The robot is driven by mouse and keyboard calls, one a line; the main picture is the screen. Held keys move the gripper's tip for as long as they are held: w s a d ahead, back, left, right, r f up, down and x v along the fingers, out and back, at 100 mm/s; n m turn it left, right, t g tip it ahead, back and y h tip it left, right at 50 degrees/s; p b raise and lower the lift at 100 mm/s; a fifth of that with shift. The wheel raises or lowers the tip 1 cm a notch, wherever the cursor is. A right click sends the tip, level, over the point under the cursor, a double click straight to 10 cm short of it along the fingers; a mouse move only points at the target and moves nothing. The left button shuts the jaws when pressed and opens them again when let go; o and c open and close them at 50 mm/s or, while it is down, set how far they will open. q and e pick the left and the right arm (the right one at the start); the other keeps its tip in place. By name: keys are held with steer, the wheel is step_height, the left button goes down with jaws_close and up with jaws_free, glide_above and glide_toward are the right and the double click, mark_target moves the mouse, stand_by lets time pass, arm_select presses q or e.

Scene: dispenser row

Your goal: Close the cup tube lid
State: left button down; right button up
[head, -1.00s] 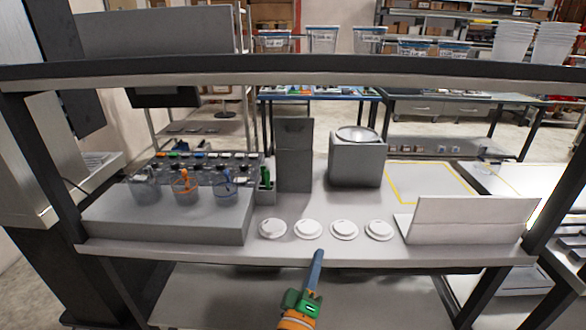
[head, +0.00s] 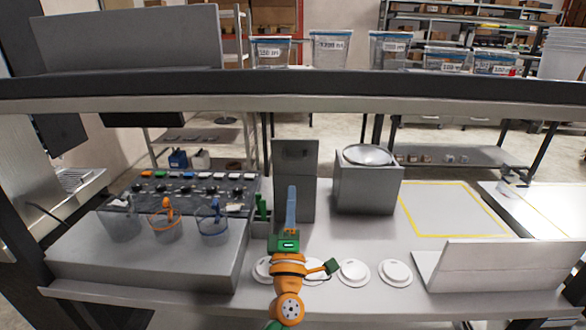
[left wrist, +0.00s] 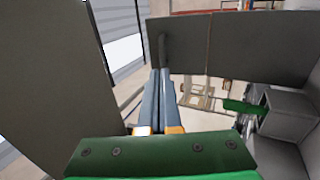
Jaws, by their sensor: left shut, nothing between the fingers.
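My left gripper (head: 291,190) is shut and empty. It points up and away over the counter, in front of a tall grey upright block (head: 296,160). In the left wrist view its two fingers (left wrist: 159,74) lie side by side, with a broad grey panel (left wrist: 240,45) beyond. A grey box (head: 366,190) with a round silver top (head: 368,155) stands to the right of the block. I cannot tell which part is the cup tube lid, or whether the fingers touch the block. My right gripper is not in view.
Several white round lids (head: 353,272) lie along the counter's front edge, some partly behind my left arm. Clear cups (head: 213,220) stand on a raised grey platform at left. A shelf beam (head: 300,95) crosses above. A white angled panel (head: 500,265) stands at right.

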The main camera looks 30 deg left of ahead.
arm_select(q)
steer(key=x, duration=0.7)
steer(key=shift+w+f, duration=0.2)
steer(key=shift+w, duration=0.05)
steer(key=shift+a, duration=0.15)
